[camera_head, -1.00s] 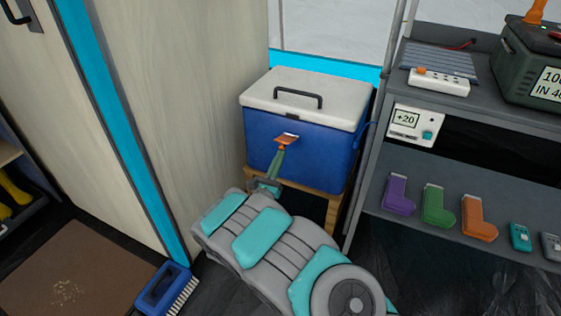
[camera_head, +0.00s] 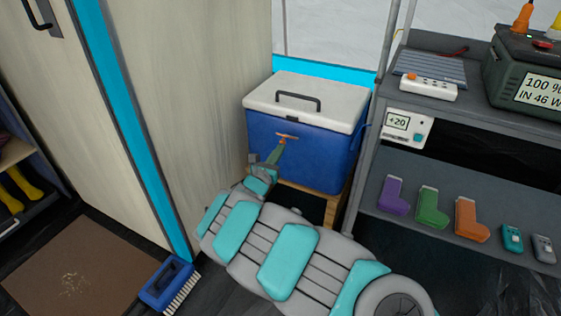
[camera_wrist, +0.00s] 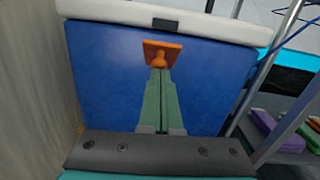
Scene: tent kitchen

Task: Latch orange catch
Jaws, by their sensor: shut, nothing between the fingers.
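The orange catch (camera_head: 287,135) is on the front of a blue cooler (camera_head: 265,160) with a white lid (camera_head: 340,100). In the wrist view the catch (camera_wrist: 162,47) is a flat orange plate with a rounded knob below it. A dark piece (camera_wrist: 165,24) sits on the lid's front rim above the catch, with a strip of blue showing between them. My gripper (camera_wrist: 159,72) is shut, its green fingers together and empty. The fingertips are at the knob, just below the plate; I cannot tell whether they touch. The head view also shows my gripper (camera_head: 281,146) in front of the cooler.
The cooler stands on a wooden stand (camera_head: 330,205). A pale cabinet wall (camera_head: 180,100) is close on its left. A grey shelf (camera_head: 430,215) on the right holds several coloured inhaler-shaped items. A blue brush (camera_head: 168,283) lies on the floor by a brown mat (camera_head: 50,255).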

